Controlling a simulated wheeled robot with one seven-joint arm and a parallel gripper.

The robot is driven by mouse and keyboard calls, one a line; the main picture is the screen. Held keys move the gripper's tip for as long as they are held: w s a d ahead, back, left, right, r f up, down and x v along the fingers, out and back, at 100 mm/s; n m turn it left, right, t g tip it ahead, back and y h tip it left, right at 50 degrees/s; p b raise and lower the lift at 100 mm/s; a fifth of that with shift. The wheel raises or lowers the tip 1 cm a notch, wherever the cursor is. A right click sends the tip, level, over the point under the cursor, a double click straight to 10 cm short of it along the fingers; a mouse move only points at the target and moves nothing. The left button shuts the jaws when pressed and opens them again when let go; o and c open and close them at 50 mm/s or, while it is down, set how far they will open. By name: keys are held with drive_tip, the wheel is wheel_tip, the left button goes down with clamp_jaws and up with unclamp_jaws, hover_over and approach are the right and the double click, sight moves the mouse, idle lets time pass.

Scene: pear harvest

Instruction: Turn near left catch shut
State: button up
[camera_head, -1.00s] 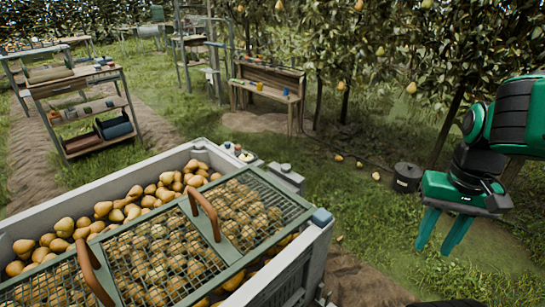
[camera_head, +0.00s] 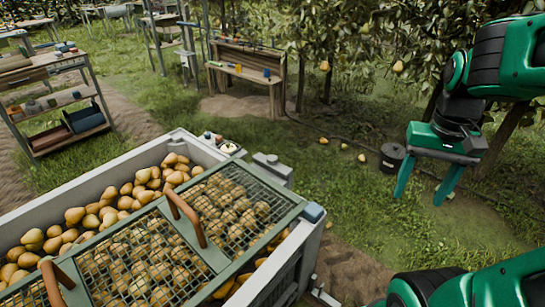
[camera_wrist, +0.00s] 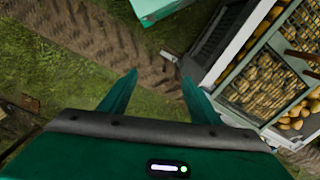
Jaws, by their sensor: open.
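My gripper (camera_head: 424,182) is open and empty, fingers pointing down over the grass to the right of the crate; its two green fingers also show in the wrist view (camera_wrist: 160,95). The grey crate (camera_head: 288,262) full of pears stands at the lower left, with a green-framed mesh lid (camera_head: 258,246) over part of it. The lid has two brown handles (camera_head: 187,218). In the wrist view the crate's side (camera_wrist: 222,45) is right of my fingers. I cannot make out for certain which fitting on the crate is the near left catch. My gripper touches nothing.
A wooden bench (camera_head: 247,79) stands behind the crate and a shelf rack (camera_head: 60,100) at the left. A dark bucket (camera_head: 392,157) is beside my gripper. Several pears lie on the grass. Pear trees fill the back right. Grass between crate and gripper is clear.

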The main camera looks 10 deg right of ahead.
drive_tip(key=w+d+r, duration=0.1)
drive_tip(key=w+r, duration=0.2)
drive_tip(key=w, duration=1.4)
drive_tip(key=m, duration=0.2)
hover_over(272, 157)
wheel_tip(272, 157, down, 24)
drive_tip(key=f, duration=0.9)
drive_tip(key=shift+w+f, duration=0.2)
drive_tip(key=shift+f, duration=0.2)
drive_tip(key=shift+c, duration=0.5)
